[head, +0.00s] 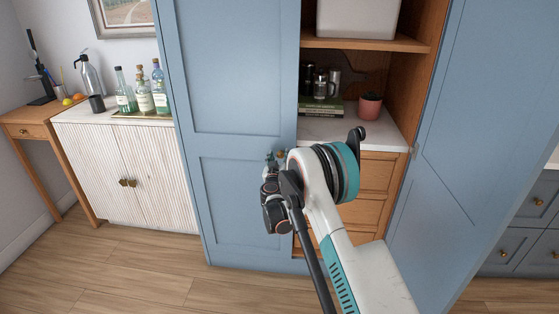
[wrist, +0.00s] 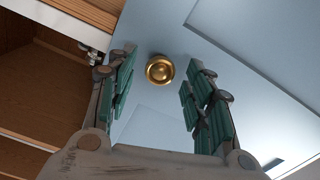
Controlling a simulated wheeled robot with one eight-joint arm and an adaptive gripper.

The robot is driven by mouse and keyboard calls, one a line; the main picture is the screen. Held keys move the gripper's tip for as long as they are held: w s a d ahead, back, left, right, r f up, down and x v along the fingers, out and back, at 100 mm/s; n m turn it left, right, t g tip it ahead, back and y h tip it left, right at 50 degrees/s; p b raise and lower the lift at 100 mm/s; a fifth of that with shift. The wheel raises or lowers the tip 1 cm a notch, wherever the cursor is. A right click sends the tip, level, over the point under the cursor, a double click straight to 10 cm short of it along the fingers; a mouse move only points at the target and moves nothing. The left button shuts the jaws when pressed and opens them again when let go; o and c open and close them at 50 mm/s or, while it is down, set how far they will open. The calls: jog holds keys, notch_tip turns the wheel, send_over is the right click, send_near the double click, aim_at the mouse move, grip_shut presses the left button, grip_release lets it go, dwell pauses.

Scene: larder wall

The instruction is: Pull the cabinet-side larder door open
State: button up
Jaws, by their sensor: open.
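The left blue larder door (head: 226,75), on the side of the white fluted cabinet, covers the left part of the larder and looks shut or nearly so. It fills much of the wrist view (wrist: 140,125). Its round brass knob (wrist: 160,69) shows between my fingertips in the wrist view, and a little of it may show by the gripper in the head view. My gripper (wrist: 160,60) is open, one finger on each side of the knob in the picture, with no visible contact. In the head view my gripper (head: 270,162) is at the door's right edge, partly hidden by my wrist.
The right blue larder door (head: 470,140) stands open. Behind the opening are wooden shelves (head: 365,42), a plant pot (head: 370,106) and drawers (head: 376,172). The fluted cabinet (head: 110,150) with several bottles stands left of the larder. The wood floor (head: 120,270) in front is clear.

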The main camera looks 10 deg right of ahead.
grip_shut()
jog(key=shift+s, duration=0.1)
